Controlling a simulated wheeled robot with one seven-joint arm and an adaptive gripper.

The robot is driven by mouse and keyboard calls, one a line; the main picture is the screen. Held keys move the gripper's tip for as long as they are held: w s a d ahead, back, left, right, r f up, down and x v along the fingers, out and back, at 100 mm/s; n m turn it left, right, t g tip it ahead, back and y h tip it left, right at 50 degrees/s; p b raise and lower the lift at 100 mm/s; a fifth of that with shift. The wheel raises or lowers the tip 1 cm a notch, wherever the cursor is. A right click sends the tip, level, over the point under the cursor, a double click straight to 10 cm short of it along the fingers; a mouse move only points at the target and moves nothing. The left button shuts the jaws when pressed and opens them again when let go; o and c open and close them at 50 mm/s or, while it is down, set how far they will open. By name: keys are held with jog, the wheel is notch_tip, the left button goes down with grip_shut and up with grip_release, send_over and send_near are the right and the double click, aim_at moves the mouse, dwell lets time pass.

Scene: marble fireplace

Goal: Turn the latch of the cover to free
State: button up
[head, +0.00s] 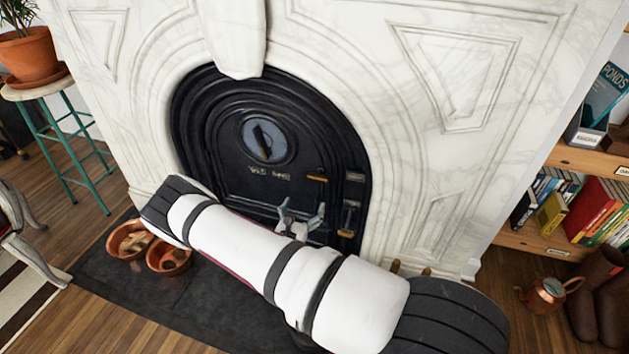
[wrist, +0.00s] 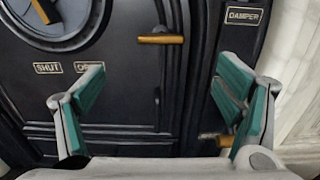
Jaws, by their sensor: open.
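The black arched cover (head: 225,165) fills the fireplace opening. Its brass-handled latch (head: 317,178) lies about level near the cover's right edge; in the wrist view the latch (wrist: 160,39) is at the upper middle. A round grey dial with a dark bar (head: 265,138) sits upper centre, above small plates; the wrist view reads "SHUT" and a partly hidden second word. My gripper (head: 301,212) is open and empty in front of the cover, lower than the latch. In the wrist view my gripper (wrist: 163,88) has its teal-padded fingers wide apart, with the latch beyond and above them.
A "DAMPER" plate (wrist: 243,16) is right of the cover, with another brass handle (wrist: 222,138) lower, partly behind the right finger. Copper pots (head: 130,240) stand on the dark hearth (head: 110,285) at left.

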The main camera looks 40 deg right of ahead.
aim_at(317, 179)
jog(key=b+x, duration=0.3)
jog(key=x, duration=1)
jog(key=shift+s, duration=0.1)
jog(key=c, duration=1.7)
